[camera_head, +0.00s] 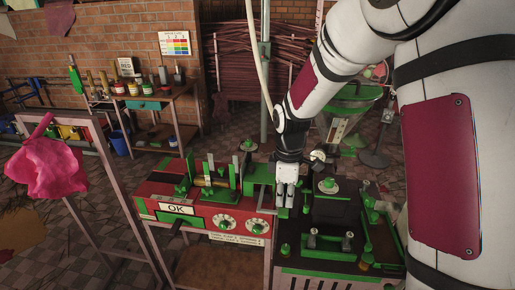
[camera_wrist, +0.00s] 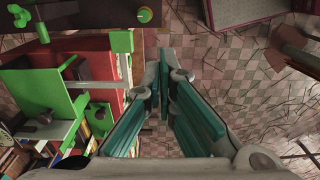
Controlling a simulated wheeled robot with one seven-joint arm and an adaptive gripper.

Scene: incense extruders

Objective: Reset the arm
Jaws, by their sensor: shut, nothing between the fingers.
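My gripper (camera_head: 284,208) hangs down at the end of my arm in the head view, at the gap between the red machine (camera_head: 160,197) and the dark machine (camera_head: 335,213). In the wrist view its two teal-padded fingers (camera_wrist: 165,75) come together at the tips, with nothing seen between them. Below them I see the checkered floor. The red machine with green parts also shows at the left of the wrist view (camera_wrist: 80,60). I cannot tell from the head view whether the fingers touch either machine.
The red machine carries an OK sign (camera_head: 176,208) and dials. A pink cloth (camera_head: 46,165) hangs on a frame at the left. A workbench (camera_head: 150,97) with jars stands at the back, beside a rack of dark red sticks (camera_head: 235,70). Open floor lies between them.

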